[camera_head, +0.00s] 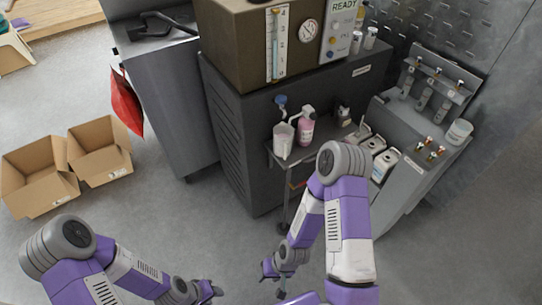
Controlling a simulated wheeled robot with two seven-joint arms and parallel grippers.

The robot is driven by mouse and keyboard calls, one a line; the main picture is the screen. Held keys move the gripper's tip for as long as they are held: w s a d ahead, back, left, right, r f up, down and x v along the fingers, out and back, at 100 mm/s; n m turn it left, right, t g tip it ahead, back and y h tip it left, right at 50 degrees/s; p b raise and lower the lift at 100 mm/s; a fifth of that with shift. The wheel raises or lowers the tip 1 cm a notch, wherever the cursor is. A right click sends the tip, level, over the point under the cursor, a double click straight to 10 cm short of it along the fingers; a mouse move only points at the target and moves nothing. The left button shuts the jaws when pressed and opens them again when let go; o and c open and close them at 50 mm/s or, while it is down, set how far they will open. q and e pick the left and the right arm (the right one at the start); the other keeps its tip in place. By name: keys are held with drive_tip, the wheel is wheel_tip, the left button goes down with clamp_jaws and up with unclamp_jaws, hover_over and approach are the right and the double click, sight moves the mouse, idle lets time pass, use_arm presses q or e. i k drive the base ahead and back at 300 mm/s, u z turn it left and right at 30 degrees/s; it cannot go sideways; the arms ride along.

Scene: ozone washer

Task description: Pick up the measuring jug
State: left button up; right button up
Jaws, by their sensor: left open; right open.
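The measuring jug appears to be the pale, translucent cup-shaped vessel (283,141) on a small shelf in front of the dark cabinet. It stands upright beside a pink bottle (306,130) with a white top. My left gripper (211,293) is open, low at the bottom of the view, well away from the jug. My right gripper (273,281) is open and empty, below the shelf in the picture and apart from the jug. Fine detail of both grippers' fingertips is small.
The grey shelf (309,158) stands before the dark cabinet (243,150). White canisters (384,164) stand at its right, partly behind my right arm. A brown box with a gauge (307,31) sits on top. Cardboard boxes (38,175) lie at left; the floor between is clear.

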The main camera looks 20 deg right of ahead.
sight(283, 133)
drive_tip(key=u, duration=0.45)
drive_tip(key=k, duration=0.95)
drive_tip(key=z, duration=0.45)
drive_tip(key=i, duration=0.65)
drive_tip(key=z, duration=0.55)
drive_tip(key=i, duration=0.85)
drive_tip(key=u, duration=0.3)
